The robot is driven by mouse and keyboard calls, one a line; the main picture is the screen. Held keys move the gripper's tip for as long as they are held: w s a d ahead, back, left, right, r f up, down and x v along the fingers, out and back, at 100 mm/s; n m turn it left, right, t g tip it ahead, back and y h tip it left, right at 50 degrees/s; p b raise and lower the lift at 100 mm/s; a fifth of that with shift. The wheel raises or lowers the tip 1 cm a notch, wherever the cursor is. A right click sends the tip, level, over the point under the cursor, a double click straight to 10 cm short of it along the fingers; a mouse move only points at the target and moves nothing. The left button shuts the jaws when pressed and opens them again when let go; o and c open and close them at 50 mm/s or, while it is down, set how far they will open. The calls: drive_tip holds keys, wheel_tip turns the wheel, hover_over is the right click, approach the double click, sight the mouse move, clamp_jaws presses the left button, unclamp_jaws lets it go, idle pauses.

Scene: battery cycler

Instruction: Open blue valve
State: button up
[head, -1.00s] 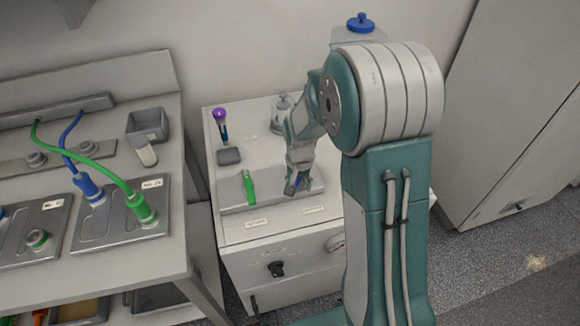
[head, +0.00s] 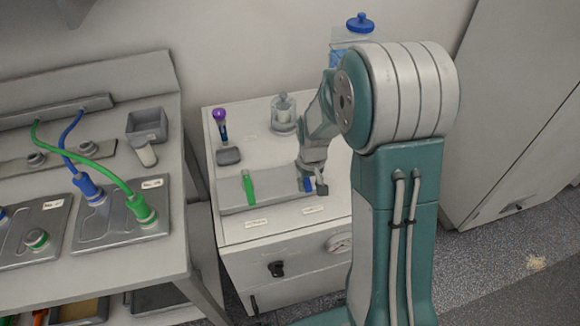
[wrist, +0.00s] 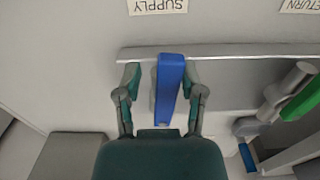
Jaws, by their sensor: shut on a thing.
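The blue valve handle (wrist: 168,88) stands lengthwise between my gripper's fingers in the wrist view, below the SUPPLY label. My gripper (wrist: 162,84) is shut on this handle, with one finger on each side. In the head view, part of the blue handle (head: 308,184) shows by my gripper (head: 314,184), at the right part of the raised block on the cabinet top. The valve body under the handle is hidden by my gripper.
A green valve handle (head: 248,187) sits left on the same block (head: 275,193). A clear vessel (head: 284,115) and a purple-topped tool (head: 220,122) stand behind. A blue-capped container (head: 360,23) is at the back. A bench (head: 110,262) with green and blue cables lies left.

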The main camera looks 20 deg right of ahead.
idle(0.3)
drive_tip(key=shift+d, duration=0.3)
idle(0.3)
drive_tip(key=shift+o, duration=1.2)
wheel_tip(320, 180, up, 8)
drive_tip(key=shift+d, duration=0.2)
